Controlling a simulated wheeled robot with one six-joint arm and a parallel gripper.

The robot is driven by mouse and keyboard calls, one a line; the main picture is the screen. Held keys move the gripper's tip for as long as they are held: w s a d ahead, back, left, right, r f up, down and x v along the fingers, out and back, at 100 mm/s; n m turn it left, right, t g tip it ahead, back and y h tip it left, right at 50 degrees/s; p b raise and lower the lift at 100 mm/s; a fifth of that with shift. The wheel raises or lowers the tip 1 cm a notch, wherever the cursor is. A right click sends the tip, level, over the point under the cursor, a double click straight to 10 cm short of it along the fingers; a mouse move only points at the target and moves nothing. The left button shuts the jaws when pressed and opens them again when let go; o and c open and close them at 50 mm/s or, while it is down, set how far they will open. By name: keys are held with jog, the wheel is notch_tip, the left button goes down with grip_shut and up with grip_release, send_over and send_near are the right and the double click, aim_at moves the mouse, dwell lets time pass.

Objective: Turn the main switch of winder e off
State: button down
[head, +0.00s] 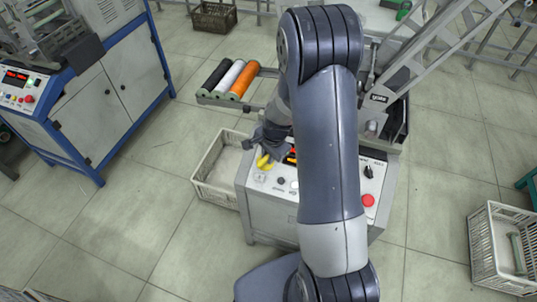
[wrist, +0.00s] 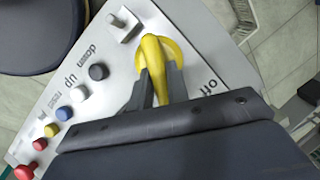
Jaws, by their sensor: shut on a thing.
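The yellow main switch (wrist: 152,45) sits on a light grey control panel (wrist: 195,50) in the wrist view. My gripper (wrist: 158,88) is shut on its yellow handle, one dark finger on each side. The handle runs nearly up and down in the picture, and its lower end is hidden by my gripper. The word "off" is printed on the panel to the right of the handle. In the head view the yellow switch (head: 264,162) shows at the left of the winder's panel (head: 262,184), partly behind my gripper. I cannot read a letter naming this winder.
A metal latch (wrist: 122,25) and several buttons, including a black one (wrist: 98,72), lie left of the switch. A red button (head: 368,200) is at the panel's right. A rack with coloured rolls (head: 241,82) and a crate (head: 218,165) stand close by on the left.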

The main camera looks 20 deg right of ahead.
jog(key=n, duration=0.2)
jog(key=shift+w+a+r+n+g+h+p, duration=0.1)
jog(key=shift+w+a+n+g+h+p, duration=0.05)
jog(key=shift+w+n+g+h+p, duration=0.2)
jog(key=shift+a+n+g+h, duration=0.25)
jog(key=shift+n+g, duration=0.1)
jog(key=shift+n, duration=0.8)
jog(key=n, duration=0.2)
jog(key=n+h+b, duration=0.1)
jog(key=a+n+g+h, duration=0.1)
jog(key=n, duration=0.1)
jog(key=shift+w+n, duration=0.25)
jog(key=shift+n, duration=0.05)
jog(key=c, duration=1.4)
grip_release()
jog(key=shift+o, duration=0.2)
